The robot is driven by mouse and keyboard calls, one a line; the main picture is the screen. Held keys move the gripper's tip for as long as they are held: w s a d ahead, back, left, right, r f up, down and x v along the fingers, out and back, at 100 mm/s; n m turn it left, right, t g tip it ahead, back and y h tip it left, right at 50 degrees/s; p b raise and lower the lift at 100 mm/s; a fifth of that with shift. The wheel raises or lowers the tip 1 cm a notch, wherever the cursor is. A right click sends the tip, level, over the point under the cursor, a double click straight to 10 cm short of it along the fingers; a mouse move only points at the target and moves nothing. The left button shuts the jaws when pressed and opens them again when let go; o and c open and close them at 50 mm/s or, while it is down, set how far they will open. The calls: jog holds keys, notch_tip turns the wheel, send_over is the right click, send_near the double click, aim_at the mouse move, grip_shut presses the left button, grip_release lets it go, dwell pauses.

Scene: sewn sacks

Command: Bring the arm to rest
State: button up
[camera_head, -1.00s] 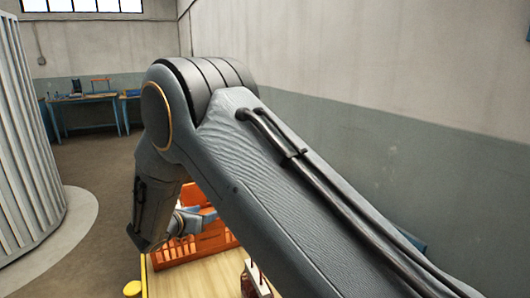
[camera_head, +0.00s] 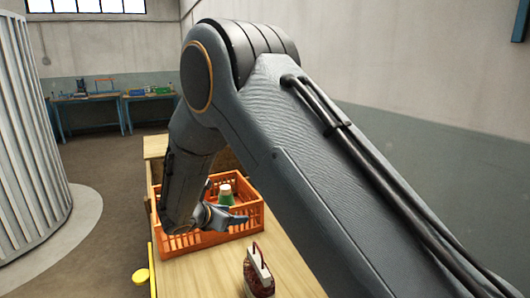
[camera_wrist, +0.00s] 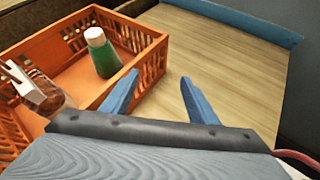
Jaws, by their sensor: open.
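My arm reaches across the head view and bends down at the elbow. My gripper (camera_head: 228,218) hangs by the near right part of the orange crate, partly hidden by my wrist. In the wrist view its two blue fingers (camera_wrist: 160,78) are spread, with nothing between them and bare tabletop beyond.
The orange crate (camera_head: 255,222) stands on the wooden table (camera_head: 205,275). A green bottle with a pale cap (camera_head: 225,196) stands in it. A brown, white-topped container (camera_head: 258,275) stands on the table nearer me. Workbenches (camera_head: 90,98) stand far back; a wall runs along the right.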

jog(key=s+d+m+g, duration=0.2)
jog(key=s+d+m, duration=0.1)
jog(key=d, duration=0.4)
jog(key=s+d+m+g, duration=0.3)
jog(key=d+m, duration=0.1)
jog(key=d, duration=0.3)
jog(key=s+d+r+m+g+y, duration=0.1)
jog(key=s+d+m+g+y, duration=0.1)
jog(key=s+d+m, duration=0.6)
jog(key=s+d+r+m+g+y, duration=0.1)
jog(key=s+d+m+g+y, duration=0.1)
jog(key=s+d+m, duration=0.6)
jog(key=shift+s+r+m+y, duration=0.4)
jog(key=shift+s+m+y, duration=0.5)
jog(key=shift+s+m, duration=2.55)
